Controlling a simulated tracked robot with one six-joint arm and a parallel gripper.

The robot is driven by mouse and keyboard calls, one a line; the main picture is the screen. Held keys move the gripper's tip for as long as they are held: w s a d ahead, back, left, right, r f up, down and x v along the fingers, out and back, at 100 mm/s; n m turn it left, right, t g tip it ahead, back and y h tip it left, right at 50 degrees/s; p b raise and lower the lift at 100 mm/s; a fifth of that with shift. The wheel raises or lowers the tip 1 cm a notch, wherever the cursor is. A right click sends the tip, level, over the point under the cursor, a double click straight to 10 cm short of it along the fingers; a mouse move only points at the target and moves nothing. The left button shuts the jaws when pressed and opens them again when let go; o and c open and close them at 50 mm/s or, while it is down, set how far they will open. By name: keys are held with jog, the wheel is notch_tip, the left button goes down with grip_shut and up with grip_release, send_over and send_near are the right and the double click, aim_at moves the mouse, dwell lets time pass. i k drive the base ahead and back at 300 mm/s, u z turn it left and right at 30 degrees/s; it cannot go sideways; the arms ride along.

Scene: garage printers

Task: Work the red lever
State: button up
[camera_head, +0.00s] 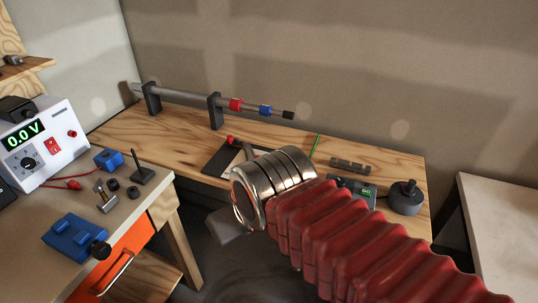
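A red knob (232,140), which looks like the end of the red lever, sits at a dark flat base (218,160) with a pale plate on the wooden bench. My arm's metal rings and red bellows cross in front and hide part of that base, so how the lever is tilted cannot be told. A grey end part of my gripper (226,228) shows below the rings, over the dark gap in front of the bench. It appears apart from the red knob. The fingertips are mostly hidden, so open or shut cannot be told.
A rod with red and blue collars (250,107) lies on dark stands (215,111) behind. A green-display box (358,190) and dark joystick-like knob (406,196) stand right. A power supply (38,145) and blue blocks (75,236) fill the left table.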

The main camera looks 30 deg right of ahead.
aim_at(250, 149)
jog(key=u, duration=0.05)
jog(key=i, duration=1)
jog(key=z, duration=0.1)
